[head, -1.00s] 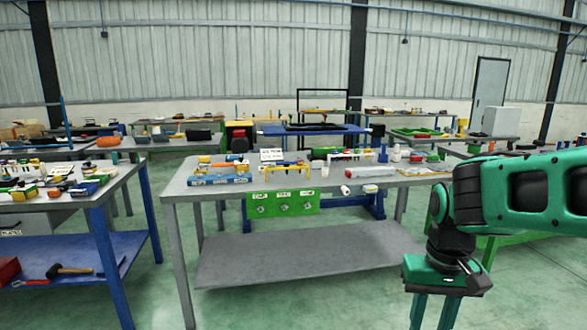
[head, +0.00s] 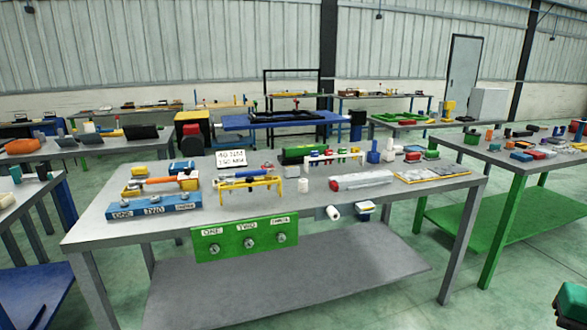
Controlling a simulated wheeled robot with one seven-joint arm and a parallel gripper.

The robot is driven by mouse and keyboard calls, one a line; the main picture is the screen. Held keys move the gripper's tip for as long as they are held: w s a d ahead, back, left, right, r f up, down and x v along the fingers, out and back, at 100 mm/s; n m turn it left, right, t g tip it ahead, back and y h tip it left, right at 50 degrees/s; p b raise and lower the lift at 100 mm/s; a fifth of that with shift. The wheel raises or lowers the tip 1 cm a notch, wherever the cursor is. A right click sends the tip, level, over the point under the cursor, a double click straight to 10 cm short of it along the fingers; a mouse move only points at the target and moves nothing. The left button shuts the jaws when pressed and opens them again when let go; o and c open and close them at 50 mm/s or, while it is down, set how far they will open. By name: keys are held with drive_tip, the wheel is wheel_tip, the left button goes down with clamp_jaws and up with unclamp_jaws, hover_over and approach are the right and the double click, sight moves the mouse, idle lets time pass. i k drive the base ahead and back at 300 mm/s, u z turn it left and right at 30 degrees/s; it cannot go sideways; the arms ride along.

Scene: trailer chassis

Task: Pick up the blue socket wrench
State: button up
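I cannot pick out a blue socket wrench for certain; the tools are small at this distance. The grey table (head: 290,212) stands in the middle of the head view. On its left is a blue block (head: 155,207) with white labels, with an orange-handled tool (head: 168,180) just behind it. A small blue item (head: 182,166) lies farther back. Only a teal-green piece of my own arm (head: 572,304) shows in the bottom right corner, well apart from the table. My gripper's fingers are not visible.
A green labelled panel (head: 245,238) hangs on the table's front edge. A green-legged table (head: 510,160) with many small tools stands at the right. A blue table (head: 275,121) stands behind. Green floor (head: 470,310) is open at the front right.

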sight(223, 177)
drive_tip(key=z, duration=0.15)
drive_tip(key=i, duration=1.25)
drive_tip(key=u, duration=0.7)
drive_tip(key=i, duration=1.2)
drive_tip(key=u, duration=0.75)
